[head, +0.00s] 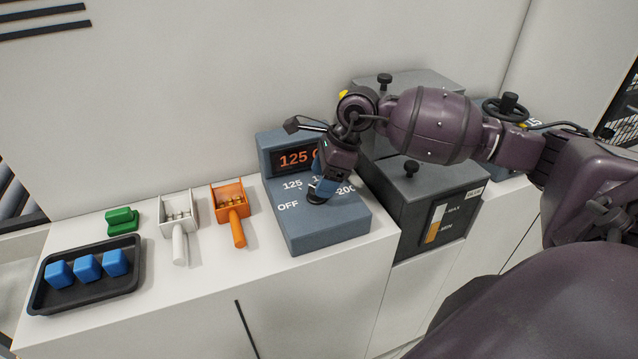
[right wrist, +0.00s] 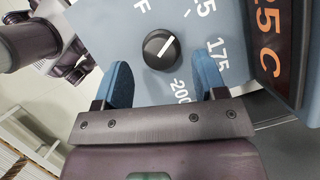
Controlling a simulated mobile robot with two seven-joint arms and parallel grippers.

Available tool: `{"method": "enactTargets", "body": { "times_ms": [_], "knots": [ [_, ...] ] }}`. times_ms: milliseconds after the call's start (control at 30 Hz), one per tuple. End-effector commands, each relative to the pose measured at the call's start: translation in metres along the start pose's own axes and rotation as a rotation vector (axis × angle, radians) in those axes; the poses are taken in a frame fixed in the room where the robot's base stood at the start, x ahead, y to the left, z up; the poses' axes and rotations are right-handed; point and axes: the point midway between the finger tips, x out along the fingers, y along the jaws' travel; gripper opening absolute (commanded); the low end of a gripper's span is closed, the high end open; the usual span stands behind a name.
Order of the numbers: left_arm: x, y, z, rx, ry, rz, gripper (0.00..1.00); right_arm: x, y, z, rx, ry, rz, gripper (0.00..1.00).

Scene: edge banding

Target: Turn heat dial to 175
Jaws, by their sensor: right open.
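The heat dial (right wrist: 160,48) is a round black knob with a white pointer line, on the top face of a blue-grey control box (head: 325,232). In the right wrist view the pointer aims up and right, toward the 125 mark. The 175 label (right wrist: 216,56) and the 200 label (right wrist: 181,92) are farther round. The box's display (head: 294,159) reads 125 C. My right gripper (head: 322,188) points down over the box. In the right wrist view its blue fingers (right wrist: 163,80) are open, one to each side of the dial, apart from it. My left gripper is out of view.
A grey machine with a MAX scale (head: 447,222) stands right of the box. A white wall is behind.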

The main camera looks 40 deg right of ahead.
Motion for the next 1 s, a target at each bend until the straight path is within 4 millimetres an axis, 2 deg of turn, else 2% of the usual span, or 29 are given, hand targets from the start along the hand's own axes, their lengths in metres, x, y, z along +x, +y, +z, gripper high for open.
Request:
{"method": "enactTargets", "body": {
  "times_ms": [200, 567, 667, 900, 1000],
  "knots": [
    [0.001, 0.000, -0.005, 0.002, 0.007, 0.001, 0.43, 0.021, 0.000, 0.000, 0.001, -0.001, 0.001, 0.65],
    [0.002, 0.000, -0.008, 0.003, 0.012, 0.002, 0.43, 0.026, 0.000, 0.000, 0.001, 0.000, 0.000, 0.65],
    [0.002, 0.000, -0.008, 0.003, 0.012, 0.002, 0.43, 0.025, 0.000, 0.000, 0.001, 0.000, 0.000, 0.52],
    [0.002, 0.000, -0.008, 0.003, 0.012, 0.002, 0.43, 0.025, 0.000, 0.000, 0.001, 0.000, 0.000, 0.16],
    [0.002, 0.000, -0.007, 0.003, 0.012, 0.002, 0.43, 0.025, 0.000, 0.000, 0.002, -0.001, -0.001, 0.16]
  ]
}}
